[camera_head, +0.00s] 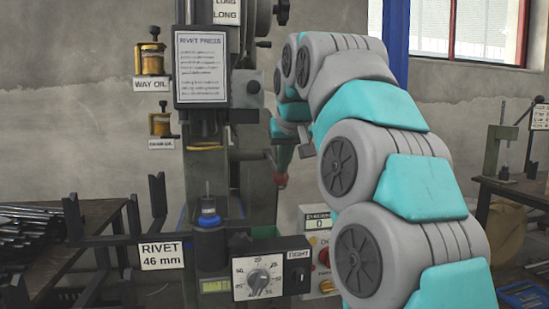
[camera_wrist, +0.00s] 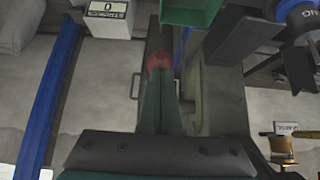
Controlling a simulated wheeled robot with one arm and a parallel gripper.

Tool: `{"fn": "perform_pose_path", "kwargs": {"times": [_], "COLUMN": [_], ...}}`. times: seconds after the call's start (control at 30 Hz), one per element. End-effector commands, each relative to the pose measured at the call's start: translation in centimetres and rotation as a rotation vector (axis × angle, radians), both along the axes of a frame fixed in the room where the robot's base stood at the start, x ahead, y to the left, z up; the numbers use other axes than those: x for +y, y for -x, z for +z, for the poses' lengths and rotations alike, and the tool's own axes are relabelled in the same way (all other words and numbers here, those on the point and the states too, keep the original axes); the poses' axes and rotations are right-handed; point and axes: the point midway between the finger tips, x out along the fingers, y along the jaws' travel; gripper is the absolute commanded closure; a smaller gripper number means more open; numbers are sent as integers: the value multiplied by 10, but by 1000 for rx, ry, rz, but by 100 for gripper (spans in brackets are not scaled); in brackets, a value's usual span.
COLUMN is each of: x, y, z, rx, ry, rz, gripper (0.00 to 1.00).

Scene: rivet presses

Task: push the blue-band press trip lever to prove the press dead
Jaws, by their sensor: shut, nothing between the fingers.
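The rivet press (camera_head: 258,150) stands in the middle of the head view. A blue band rings the dark cylinder (camera_head: 208,232) at its front. A red ball knob (camera_head: 281,181), which looks like the trip lever's end, shows right of the press column; its shaft is hard to make out. My gripper (camera_head: 283,164) reaches down from above and is shut and empty, its tips just above the knob. In the wrist view, my gripper (camera_wrist: 165,84) has its green fingers together, with the red knob (camera_wrist: 159,61) right at their tips. I cannot tell whether they touch.
A dial box (camera_head: 268,275) and a stroke counter reading 0 (camera_head: 318,219) sit low in front. Dark forked brackets (camera_head: 158,200) stand left of the press. A bench with metal rods (camera_head: 35,230) is at far left. Another bench (camera_head: 515,190) is at right.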

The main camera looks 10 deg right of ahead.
Motion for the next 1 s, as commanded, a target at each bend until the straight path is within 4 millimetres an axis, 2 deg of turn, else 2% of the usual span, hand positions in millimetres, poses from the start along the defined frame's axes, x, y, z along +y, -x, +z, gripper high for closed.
{"fn": "perform_pose_path", "kwargs": {"times": [0.2,0.63,1.0], "x": [0,0,-1], "y": [0,0,-1], "z": [-16,-18,-36], "rx": [3,2,2], "ry": [-1,0,0], "rz": [-1,-1,-1], "gripper": [100,100,100]}}
